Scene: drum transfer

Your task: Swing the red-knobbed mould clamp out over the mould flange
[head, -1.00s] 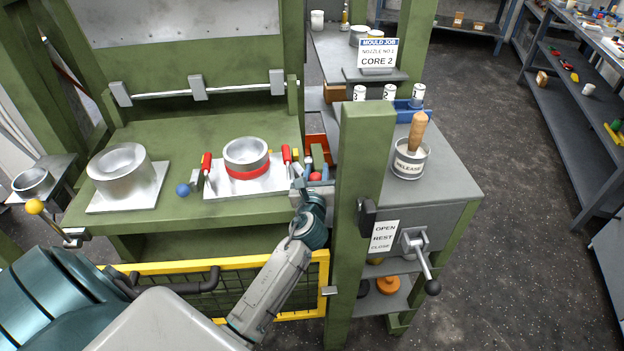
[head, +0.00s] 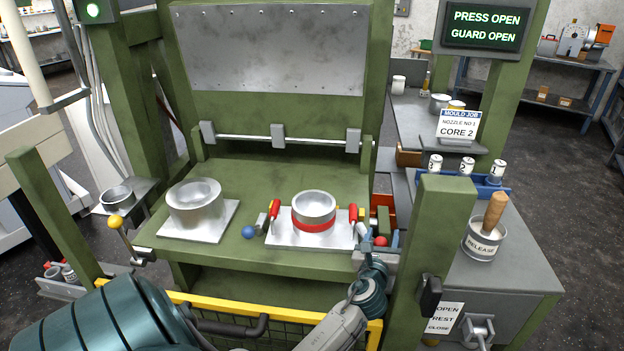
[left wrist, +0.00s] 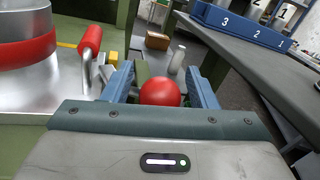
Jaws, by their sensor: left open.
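The mould (head: 314,212) is a silver ring with a red band, on a pale square flange plate (head: 290,236) on the green press bed. The red knob (head: 381,241) of the mould clamp is just off the plate's right side; the clamp's arm is mostly hidden. My left gripper (head: 380,246) is at this knob, coming from the front. In the left wrist view the red knob (left wrist: 160,92) shows between the two blue fingers (left wrist: 160,72), which are spread apart with gaps beside it. My right gripper is not in view.
Red-handled levers (head: 274,210) stand on both sides of the mould. A blue knob (head: 249,232) is left of the plate. A second silver mould (head: 195,205) sits farther left. A green post (head: 434,265) stands close right of my gripper; a yellow guard rail (head: 205,304) runs in front.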

